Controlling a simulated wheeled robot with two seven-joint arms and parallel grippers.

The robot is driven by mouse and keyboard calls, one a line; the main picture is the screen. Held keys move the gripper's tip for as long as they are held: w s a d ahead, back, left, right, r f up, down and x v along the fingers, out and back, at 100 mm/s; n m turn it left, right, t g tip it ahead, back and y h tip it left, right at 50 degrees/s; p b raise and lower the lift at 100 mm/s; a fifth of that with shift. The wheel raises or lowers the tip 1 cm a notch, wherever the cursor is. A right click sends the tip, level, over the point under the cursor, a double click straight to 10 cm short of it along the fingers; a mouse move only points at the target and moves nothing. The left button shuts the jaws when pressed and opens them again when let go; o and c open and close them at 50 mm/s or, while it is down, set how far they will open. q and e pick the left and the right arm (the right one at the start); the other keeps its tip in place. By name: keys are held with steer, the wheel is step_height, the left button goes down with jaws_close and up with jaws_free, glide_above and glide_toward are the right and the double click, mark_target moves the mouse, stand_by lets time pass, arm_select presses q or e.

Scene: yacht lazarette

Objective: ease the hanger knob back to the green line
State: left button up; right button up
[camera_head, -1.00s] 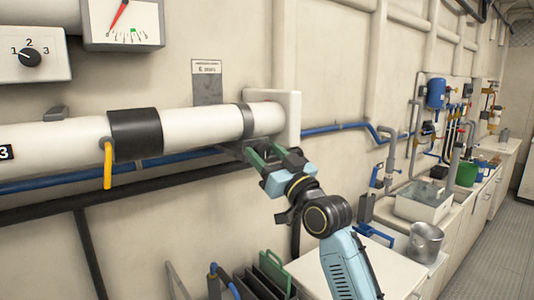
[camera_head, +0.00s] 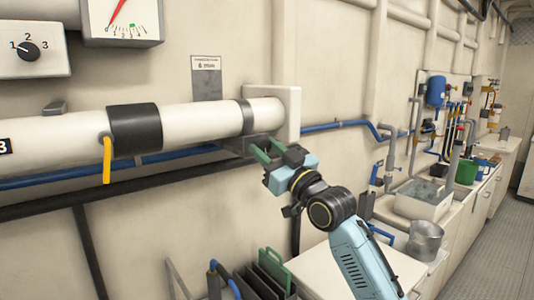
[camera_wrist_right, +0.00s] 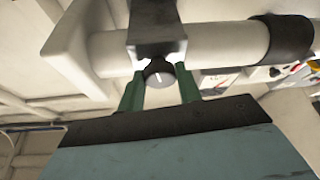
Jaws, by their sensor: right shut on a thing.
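In the head view my right gripper (camera_head: 262,152) reaches up under the pipe's right end and hides the knob. A gauge (camera_head: 122,22) at the top left has a red needle and a green mark on its scale. The needle's lower end lies left of the green mark. My left gripper is not in view.
The white pipe (camera_head: 190,121) runs along the wall with a black sleeve (camera_head: 134,128) and a hanging yellow handle (camera_head: 107,160). A dial box numbered 1 to 3 (camera_head: 33,52) is at upper left. A counter with a sink (camera_head: 424,199) and metal bucket (camera_head: 425,240) stands right.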

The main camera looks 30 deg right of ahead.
steer(key=shift+n+g+y, duration=0.3)
steer(key=shift+n+y, duration=0.4)
steer(key=shift+n, duration=0.8)
steer(key=o, duration=0.9)
steer(key=shift+o, duration=0.2)
steer(key=shift+s, duration=0.1)
steer(key=b+v, duration=0.3)
steer(key=v, duration=1)
steer(key=shift+s+f, duration=0.1)
